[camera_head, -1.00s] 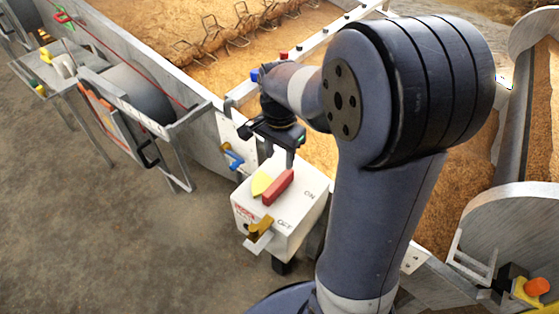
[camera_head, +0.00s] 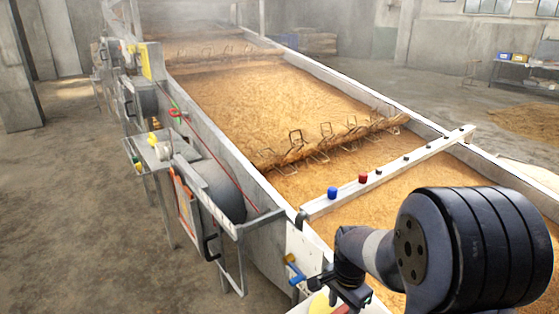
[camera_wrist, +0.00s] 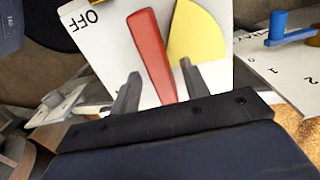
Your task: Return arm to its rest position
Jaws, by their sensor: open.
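My gripper (camera_wrist: 160,72) is open, its two fingers apart in the wrist view. A red switch handle (camera_wrist: 150,45) lies between the fingers in that picture; I cannot tell how far beyond the fingertips it is. A yellow sector (camera_wrist: 198,35) is beside the handle on the white switch box (camera_wrist: 115,35), where the word OFF reads upside down. In the head view my gripper (camera_head: 345,298) is at the bottom edge, its fingertips barely showing, with part of the yellow sector (camera_head: 318,304) below it. My arm rises at the lower right.
A long metal trough (camera_head: 270,205) of brown grain (camera_head: 260,95) runs into the distance. A white crossbar (camera_head: 400,165) with blue and red buttons spans it. A blue lever (camera_head: 295,272) is left of my gripper. The floor (camera_head: 80,200) at left is clear.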

